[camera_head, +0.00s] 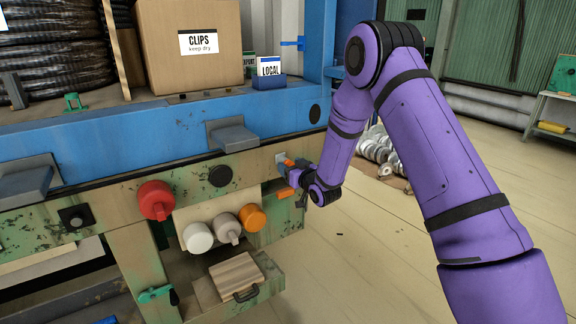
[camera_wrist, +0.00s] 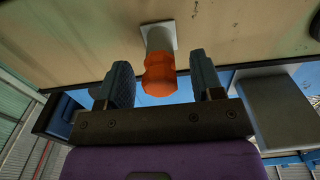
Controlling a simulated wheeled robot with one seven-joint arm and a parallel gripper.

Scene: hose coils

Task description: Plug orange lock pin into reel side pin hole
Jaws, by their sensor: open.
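The orange lock pin (camera_wrist: 159,75) shows in the wrist view with an orange head on a grey shaft. The shaft meets a pale square plate (camera_wrist: 172,27) on the beige panel. How deep the shaft sits there is hidden. My gripper (camera_wrist: 161,64) is open, with one blue finger on each side of the orange head and visible gaps. In the head view my gripper (camera_head: 287,170) is at the right end of the bench front, by the pale plate (camera_head: 280,157). The pin is hard to tell apart from the gripper there. I cannot tell which hole is the reel side pin hole.
Red (camera_head: 157,200), white (camera_head: 198,237), grey-beige (camera_head: 227,229) and orange (camera_head: 252,217) knobs stick out of the bench front, left of my gripper. A wooden block (camera_head: 236,276) lies on a low shelf. A cardboard box (camera_head: 190,42) stands above. The floor at right is mostly open.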

